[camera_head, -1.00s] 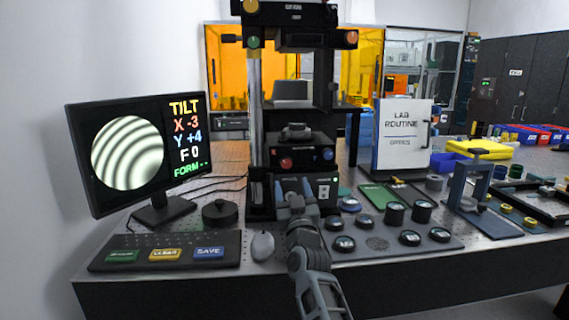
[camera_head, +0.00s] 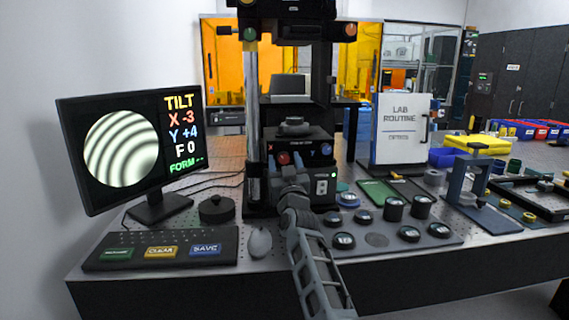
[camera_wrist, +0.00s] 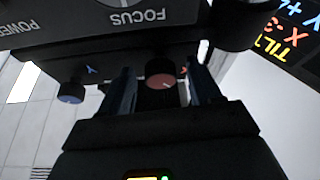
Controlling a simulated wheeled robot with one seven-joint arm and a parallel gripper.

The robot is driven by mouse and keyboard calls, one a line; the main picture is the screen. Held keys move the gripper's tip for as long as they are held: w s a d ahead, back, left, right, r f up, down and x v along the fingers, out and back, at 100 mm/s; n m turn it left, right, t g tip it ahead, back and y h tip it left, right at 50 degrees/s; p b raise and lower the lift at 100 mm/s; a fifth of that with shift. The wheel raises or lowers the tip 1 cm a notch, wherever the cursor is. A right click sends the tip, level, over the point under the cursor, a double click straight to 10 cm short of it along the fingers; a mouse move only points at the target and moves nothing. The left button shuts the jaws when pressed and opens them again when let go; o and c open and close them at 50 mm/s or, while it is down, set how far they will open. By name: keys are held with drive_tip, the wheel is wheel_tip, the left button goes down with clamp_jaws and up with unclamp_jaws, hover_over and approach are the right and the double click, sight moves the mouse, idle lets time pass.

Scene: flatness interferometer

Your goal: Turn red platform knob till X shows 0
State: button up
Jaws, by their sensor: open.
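The red platform knob (camera_head: 283,158) is on the front of the instrument's platform, by the X mark. In the wrist view the red knob (camera_wrist: 160,78) appears between the two fingers of my gripper (camera_wrist: 160,88). The fingers are open, with a gap on both sides of it. In the head view my gripper (camera_head: 291,176) is just below and in front of the knob. The monitor (camera_head: 128,148) reads TILT X -3, Y +4, F 0, beside a disc of curved fringes.
A blue knob (camera_head: 326,150) sits right of the red one; it also shows in the wrist view (camera_wrist: 71,92). The interferometer (camera_head: 322,90) rises above. A mouse (camera_head: 260,242), keyboard (camera_head: 160,249) and black puck (camera_head: 217,209) lie left; several dark cylinders stand right.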

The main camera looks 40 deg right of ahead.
drive_tip(key=c, duration=1)
drive_tip(key=shift+c, duration=0.2)
drive_tip(key=shift+w+r+m, duration=0.1)
drive_tip(key=shift+m, duration=0.3)
drive_tip(key=m+g+h+p, duration=0.1)
drive_tip(key=m+h, duration=0.1)
drive_tip(key=m, duration=0.1)
drive_tip(key=shift+a+r+m+p, duration=0.1)
drive_tip(key=shift+a+m+p, duration=0.05)
drive_tip(key=shift+m+p, duration=0.25)
drive_tip(key=shift+m+g+h+p, duration=0.45)
drive_tip(key=shift+m+g, duration=0.25)
drive_tip(key=shift+m, duration=0.7)
drive_tip(key=shift+m+g+h+p, duration=0.4)
drive_tip(key=shift+m+g, duration=0.3)
drive_tip(key=shift+m, duration=0.7)
